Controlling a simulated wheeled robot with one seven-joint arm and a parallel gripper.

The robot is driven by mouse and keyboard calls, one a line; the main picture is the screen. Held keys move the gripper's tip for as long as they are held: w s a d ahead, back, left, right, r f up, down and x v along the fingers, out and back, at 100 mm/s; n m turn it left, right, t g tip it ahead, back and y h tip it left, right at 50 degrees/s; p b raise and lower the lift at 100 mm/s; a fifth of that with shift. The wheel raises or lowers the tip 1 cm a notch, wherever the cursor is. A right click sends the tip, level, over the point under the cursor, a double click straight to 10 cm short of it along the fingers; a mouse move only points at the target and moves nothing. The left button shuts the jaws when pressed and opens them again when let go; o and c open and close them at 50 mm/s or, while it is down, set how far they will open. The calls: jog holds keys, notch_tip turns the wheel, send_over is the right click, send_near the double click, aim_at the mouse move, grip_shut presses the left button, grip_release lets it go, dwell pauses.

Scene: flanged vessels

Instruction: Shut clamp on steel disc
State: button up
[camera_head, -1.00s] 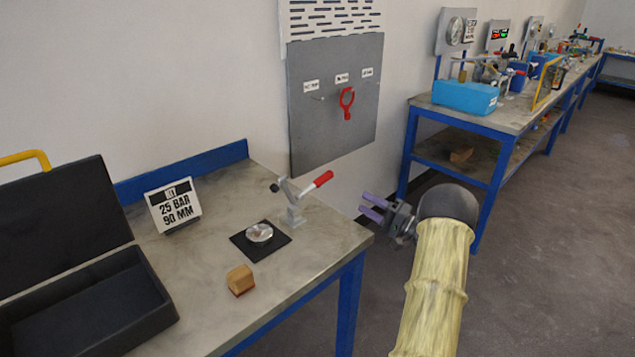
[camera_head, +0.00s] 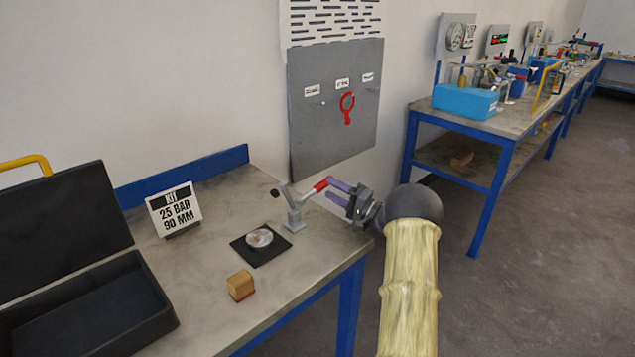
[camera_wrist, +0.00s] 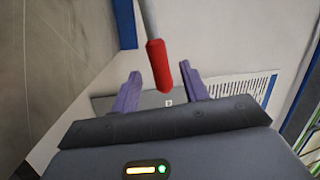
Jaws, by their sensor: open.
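The steel disc (camera_head: 260,238) lies flat on a black square pad (camera_head: 263,256) on the near workbench. The toggle clamp (camera_head: 294,216) stands on the bench just behind and right of the disc. Its lever with a red grip (camera_head: 321,184) slants up to the right, and its dark-tipped arm is raised away from the disc. My gripper (camera_head: 336,190) is open, its purple fingers at the red grip. In the wrist view the red grip (camera_wrist: 159,66) reaches between the two open fingers (camera_wrist: 162,92); I cannot tell whether they touch it.
A wooden block (camera_head: 240,285) sits in front of the pad. An open black case (camera_head: 90,310) and a sign reading 25 BAR 90 MM (camera_head: 174,209) stand to the left. A grey wall panel (camera_head: 335,110) with a red hook-like tool is behind the clamp.

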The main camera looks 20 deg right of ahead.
jog(key=x, duration=0.6)
grip_shut()
